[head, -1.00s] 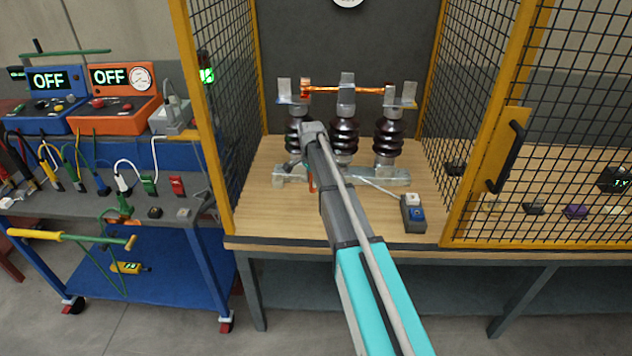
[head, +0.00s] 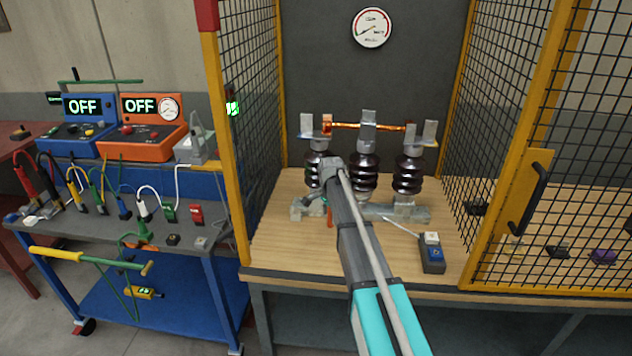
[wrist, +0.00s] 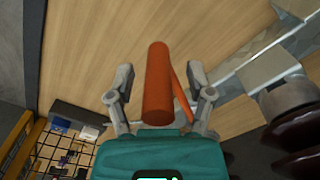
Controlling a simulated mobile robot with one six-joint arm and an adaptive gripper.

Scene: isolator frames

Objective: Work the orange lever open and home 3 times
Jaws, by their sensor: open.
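The orange lever (wrist: 157,85) shows in the wrist view as an upright orange-red bar between my two open fingers, with a gap on each side. A thinner orange rod runs beside it on the right. In the head view a small part of the lever (head: 330,214) shows below my gripper (head: 331,172), at the front of the isolator frame. My gripper also shows in the wrist view (wrist: 160,92), open and around the lever. The isolator (head: 368,165) has dark ribbed insulators on a grey base, with a copper bar across the top. My arm hides part of its base.
A yellow-framed mesh cage (head: 218,150) stands around the wooden bench (head: 285,245). A two-button control box (head: 431,252) sits at the right front. A blue trolley (head: 190,270) with test instruments stands at the left. Bench to the left of the isolator is clear.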

